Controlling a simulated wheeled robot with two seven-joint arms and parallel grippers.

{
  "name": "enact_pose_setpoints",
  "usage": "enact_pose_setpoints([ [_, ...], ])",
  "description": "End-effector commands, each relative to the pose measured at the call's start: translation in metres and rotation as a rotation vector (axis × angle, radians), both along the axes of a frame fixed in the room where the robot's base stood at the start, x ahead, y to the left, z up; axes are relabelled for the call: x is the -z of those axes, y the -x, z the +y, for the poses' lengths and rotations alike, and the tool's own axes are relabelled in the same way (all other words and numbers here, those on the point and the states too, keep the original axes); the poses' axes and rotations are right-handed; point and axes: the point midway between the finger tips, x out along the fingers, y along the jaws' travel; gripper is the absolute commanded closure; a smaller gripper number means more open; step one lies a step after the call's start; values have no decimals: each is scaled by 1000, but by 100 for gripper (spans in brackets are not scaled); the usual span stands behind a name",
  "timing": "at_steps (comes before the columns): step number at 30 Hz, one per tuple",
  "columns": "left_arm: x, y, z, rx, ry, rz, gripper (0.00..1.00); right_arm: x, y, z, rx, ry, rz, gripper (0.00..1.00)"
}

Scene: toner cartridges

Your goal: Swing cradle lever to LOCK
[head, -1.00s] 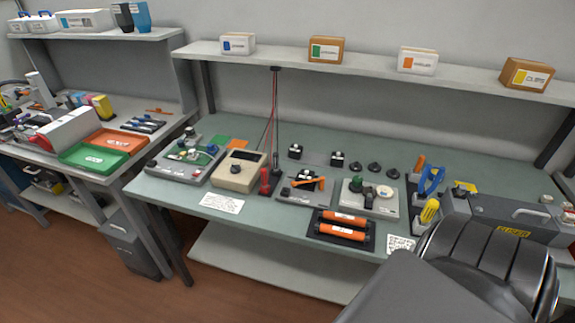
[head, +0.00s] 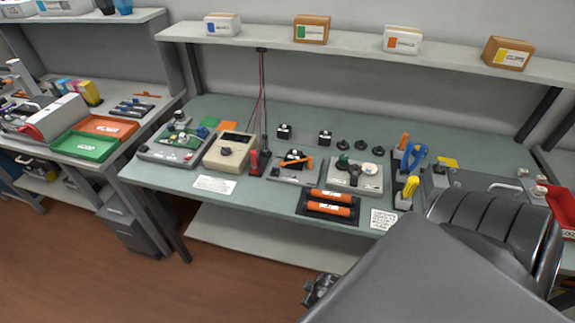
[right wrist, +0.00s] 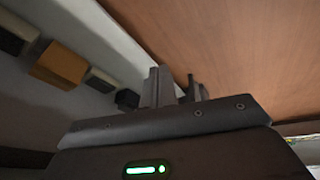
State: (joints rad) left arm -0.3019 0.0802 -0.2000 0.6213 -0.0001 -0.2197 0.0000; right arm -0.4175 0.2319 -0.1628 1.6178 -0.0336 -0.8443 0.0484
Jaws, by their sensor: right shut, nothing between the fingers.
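In the head view, an orange lever (head: 297,163) lies across a black block on a grey base plate (head: 283,178), mid-bench; I take this to be the cradle. The lever lies nearly level; its lock marking is too small to read. My right arm fills the lower right of the head view, well in front of the bench and apart from the lever. In the right wrist view, my right gripper (right wrist: 178,88) is shut and empty, with no cradle near its fingers.
Two orange rollers on a black tray (head: 308,217) lie in front of the cradle. A beige meter box (head: 215,160) and a red-handled tool (head: 254,162) stand to its left, a plate with a dark knob (head: 371,186) to its right. A shelf (head: 360,58) with boxes runs above.

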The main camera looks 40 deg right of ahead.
Motion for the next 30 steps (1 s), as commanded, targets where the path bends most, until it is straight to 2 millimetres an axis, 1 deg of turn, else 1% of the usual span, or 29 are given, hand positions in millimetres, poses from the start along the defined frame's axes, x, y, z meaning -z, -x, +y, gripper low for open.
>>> enact_pose_setpoints([
  [1, -7, 2, 0, 0, -1, 3, 64, -31, -11, -1, -10, 6, -27, 100],
  [2, -9, 2, 0, 0, -1, 4, 64, -46, -17, -3, -15, 11, -42, 100],
  [3, -12, 2, 0, 0, -1, 4, 64, -67, -25, -6, -24, 17, -65, 100],
  [5, -17, 2, 0, 0, -1, 4, 64, -101, -40, -14, -46, 36, -113, 100],
  [6, -21, 2, 0, 0, -1, 4, 64, -128, -53, -23, -75, 58, -159, 100],
  [9, -24, 2, 1, 0, -1, 4, 64, -171, -82, -47, -152, 102, -267, 100],
  [14, -29, 1, 0, 0, 0, 2, 64, -232, -128, -79, -299, 158, -429, 100],
  [15, -30, 0, 0, 0, 0, 2, 64, -248, -139, -86, -343, 169, -468, 100],
  [18, -33, -1, 0, 0, 0, 0, 64, -287, -164, -104, -464, 192, -550, 100],
  [21, -34, -1, 0, 0, 0, 0, 64, -319, -185, -125, -580, 205, -605, 100],
  [24, -34, -1, 0, 0, 0, -1, 64, -344, -201, -146, -667, 207, -631, 100],
  [27, -34, -2, 0, 0, 0, -1, 64, -361, -210, -162, -722, 204, -638, 100],
  [30, -34, -2, 0, 0, 0, -1, 64, -371, -214, -171, -752, 200, -641, 100],
])
